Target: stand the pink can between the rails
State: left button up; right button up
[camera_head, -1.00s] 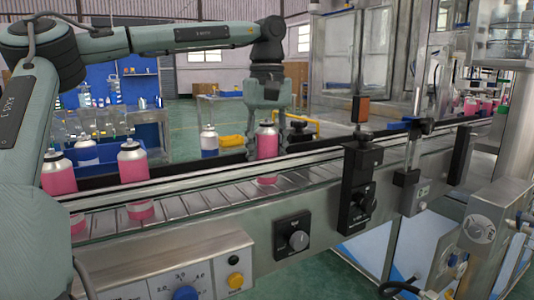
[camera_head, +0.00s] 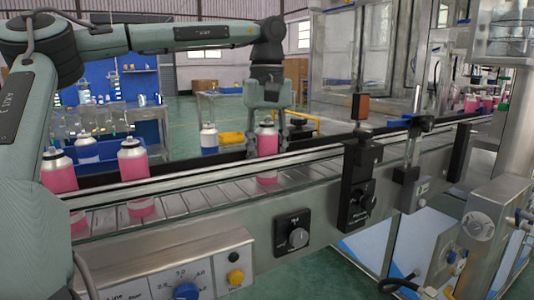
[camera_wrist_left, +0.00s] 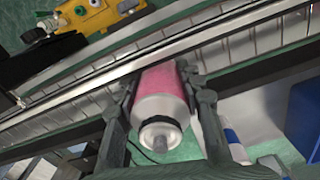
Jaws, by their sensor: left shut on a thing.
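The pink can (camera_head: 267,142), pink with a silver shoulder and neck, stands upright in my left gripper (camera_head: 266,131) at the conveyor. Its lower part shows below the near rail (camera_head: 220,171), and the dark far rail (camera_head: 215,161) runs behind it. I cannot tell whether its base touches the belt (camera_head: 200,198). In the left wrist view the can (camera_wrist_left: 160,88) sits between the two fingers of the left gripper (camera_wrist_left: 156,85), neck toward the camera, and its base is hidden. My right gripper is not in view.
Two similar pink cans (camera_head: 134,160) (camera_head: 58,172) stand on the belt at the left. A black sensor block (camera_head: 358,185) and a post stand on the conveyor's right side. A blue-and-white can (camera_head: 208,139) stands on a table behind. The belt beside the held can is clear.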

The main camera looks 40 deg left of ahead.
pick_arm(q)
jog(key=shift+f, duration=0.2)
dwell(0.5)
jog(key=o, duration=1.2)
notch_tip(320, 180, up, 12)
